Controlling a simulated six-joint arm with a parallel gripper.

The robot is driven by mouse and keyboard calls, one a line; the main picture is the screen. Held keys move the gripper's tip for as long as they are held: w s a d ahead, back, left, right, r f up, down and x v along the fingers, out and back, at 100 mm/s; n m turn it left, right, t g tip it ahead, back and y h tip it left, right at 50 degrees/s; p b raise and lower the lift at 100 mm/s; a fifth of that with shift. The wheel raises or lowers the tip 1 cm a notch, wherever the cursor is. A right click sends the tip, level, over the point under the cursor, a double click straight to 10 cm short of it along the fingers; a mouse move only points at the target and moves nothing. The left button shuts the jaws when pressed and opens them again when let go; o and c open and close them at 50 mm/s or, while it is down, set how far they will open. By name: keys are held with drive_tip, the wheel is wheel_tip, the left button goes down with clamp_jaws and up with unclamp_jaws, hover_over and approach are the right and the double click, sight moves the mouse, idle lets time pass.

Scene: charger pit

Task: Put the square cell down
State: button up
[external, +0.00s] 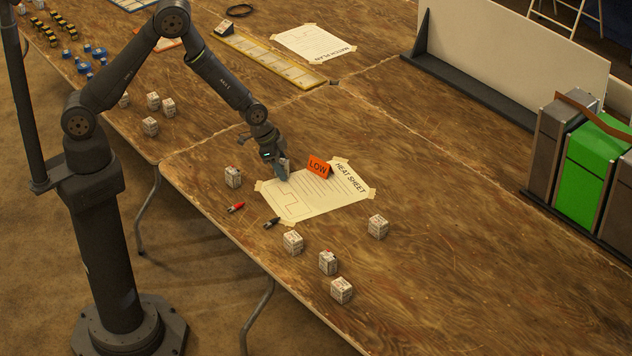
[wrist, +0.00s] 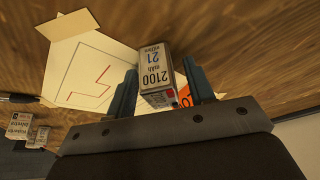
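A white, box-shaped square cell with "2100 mAh 21" on its label (wrist: 153,72) is between the fingers of my gripper (wrist: 161,88) in the wrist view. The left finger is close against it; a narrow gap with orange behind it shows at the right finger, so the fingers look open around it. In the external view my gripper (external: 282,170) points down over the heat sheet (external: 305,196), beside the orange LOW sign (external: 319,167). The cell is mostly hidden there; I cannot tell whether it rests on the sheet.
Several similar cells stand around the sheet, including one to its left (external: 233,177) and one at its right (external: 378,226). A red clip (external: 236,207) and a dark clip (external: 272,222) lie near the front edge.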

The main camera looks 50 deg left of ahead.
drive_tip(key=v, duration=1.2)
drive_tip(key=shift+r, duration=0.15)
drive_tip(key=x, duration=1.2)
drive_tip(key=shift+f, duration=0.2)
drive_tip(key=shift+r, duration=0.2)
